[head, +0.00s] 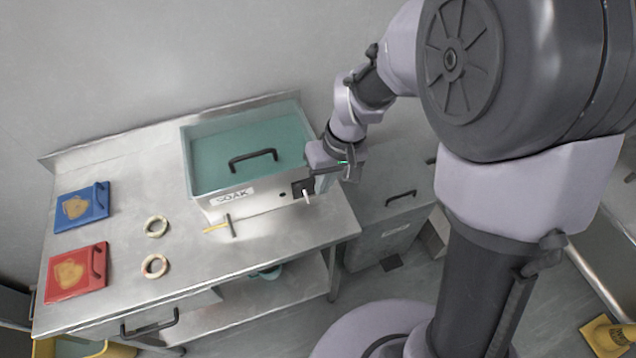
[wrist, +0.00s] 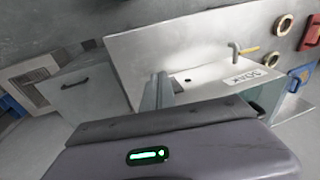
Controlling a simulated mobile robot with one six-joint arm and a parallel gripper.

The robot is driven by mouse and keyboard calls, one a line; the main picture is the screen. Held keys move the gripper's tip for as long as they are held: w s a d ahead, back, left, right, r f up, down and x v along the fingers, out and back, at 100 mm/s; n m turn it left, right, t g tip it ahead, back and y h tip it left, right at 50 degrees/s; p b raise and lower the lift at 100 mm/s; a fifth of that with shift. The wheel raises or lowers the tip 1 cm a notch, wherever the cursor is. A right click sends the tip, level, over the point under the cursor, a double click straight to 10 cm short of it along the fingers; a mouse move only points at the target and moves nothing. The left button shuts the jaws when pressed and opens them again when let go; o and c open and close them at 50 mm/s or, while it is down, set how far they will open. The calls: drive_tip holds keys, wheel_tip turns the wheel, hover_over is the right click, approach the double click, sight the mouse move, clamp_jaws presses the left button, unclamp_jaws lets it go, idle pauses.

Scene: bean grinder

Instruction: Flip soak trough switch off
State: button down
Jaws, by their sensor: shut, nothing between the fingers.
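The soak trough (head: 213,209) is a pale box with a teal top and a black handle, labelled SOAK on its front, standing on the steel table. Its switch (head: 306,192) is a black plate with a pale lever at the right end of the front face. The lever points down and outward; I cannot tell whether that is on or off. My gripper (head: 320,184) is shut and empty beside the trough's right front corner, close to the switch. I cannot tell if it touches.
Two rings (head: 156,227) and blue (head: 82,207) and red (head: 76,272) lidded boxes are on the left of the steel table (head: 120,190). A grey cabinet (head: 390,225) stands right of it.

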drive_tip(key=r, duration=0.1)
drive_tip(key=s+d+r+p, duration=0.1)
drive_tip(key=r, duration=0.1)
drive_tip(key=s+r, duration=0.1)
drive_tip(key=r, duration=0.1)
drive_tip(key=shift+d+r+p, duration=0.1)
drive_tip(key=shift+d+p, duration=0.2)
drive_tip(key=s+d+r+m+t+b, duration=0.2)
drive_tip(key=s+r+m, duration=0.1)
drive_tip(key=s, duration=0.3)
drive_tip(key=s+d+r+m+t+b, duration=0.1)
drive_tip(key=s+r+m+t+b, duration=0.2)
drive_tip(key=s+r+m, duration=0.1)
drive_tip(key=s+r, duration=0.1)
drive_tip(key=s, duration=0.1)
drive_tip(key=shift+s+d+r+m+h, duration=0.15)
drive_tip(key=shift+s+d+m+h, duration=0.15)
drive_tip(key=shift+s+d, duration=0.05)
